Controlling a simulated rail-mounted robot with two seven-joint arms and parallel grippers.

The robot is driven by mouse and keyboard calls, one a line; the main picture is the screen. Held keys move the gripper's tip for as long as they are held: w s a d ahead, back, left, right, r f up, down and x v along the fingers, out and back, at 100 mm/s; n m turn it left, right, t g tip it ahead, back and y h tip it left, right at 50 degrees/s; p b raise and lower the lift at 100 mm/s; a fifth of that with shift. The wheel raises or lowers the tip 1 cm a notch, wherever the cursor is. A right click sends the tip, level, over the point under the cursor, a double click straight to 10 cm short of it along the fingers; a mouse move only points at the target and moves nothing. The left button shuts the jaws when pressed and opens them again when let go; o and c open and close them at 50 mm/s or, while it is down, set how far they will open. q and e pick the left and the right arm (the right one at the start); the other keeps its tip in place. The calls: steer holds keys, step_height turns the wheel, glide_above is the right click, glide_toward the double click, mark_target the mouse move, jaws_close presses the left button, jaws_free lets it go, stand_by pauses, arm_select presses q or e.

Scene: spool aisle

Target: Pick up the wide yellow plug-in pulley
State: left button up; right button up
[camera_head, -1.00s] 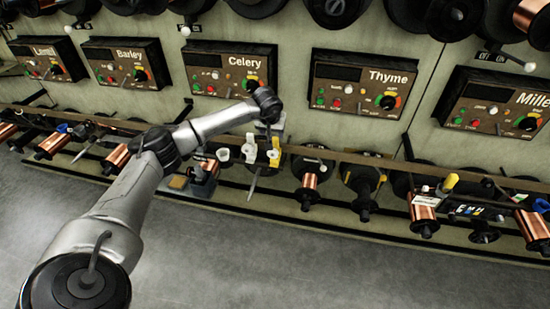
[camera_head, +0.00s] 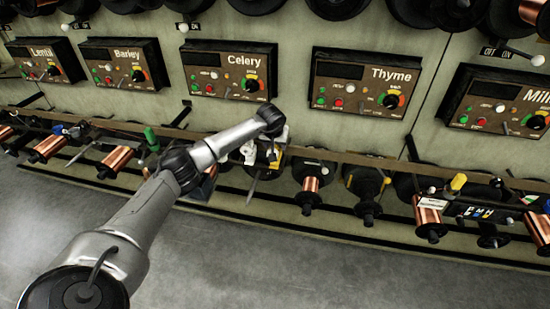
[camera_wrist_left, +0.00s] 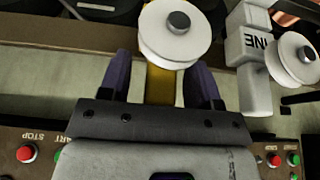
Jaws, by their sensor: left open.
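The wide yellow plug-in pulley shows in the left wrist view as a yellow body (camera_wrist_left: 160,86) with a round white wheel (camera_wrist_left: 167,33) at its far end. My left gripper (camera_wrist_left: 161,64) is open, with one dark finger on each side of the yellow body. Small gaps show beside the body, and I cannot tell whether either finger touches it. In the head view my left gripper (camera_head: 272,138) is over the rail below the Celery panel, and a bit of yellow shows just below it. The wrist hides most of the pulley there. My right gripper is not in view.
A whitish plug-in pulley (camera_wrist_left: 247,62) marked "INE" stands close to the right of the gripper in the wrist view. The Celery panel (camera_head: 230,72) is on the wall behind. Copper spools (camera_head: 311,184) hang along the rail. The grey floor in front is clear.

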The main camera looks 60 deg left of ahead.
arm_select(q)
steer(key=shift+c, duration=0.3)
jaws_close()
stand_by(0.3)
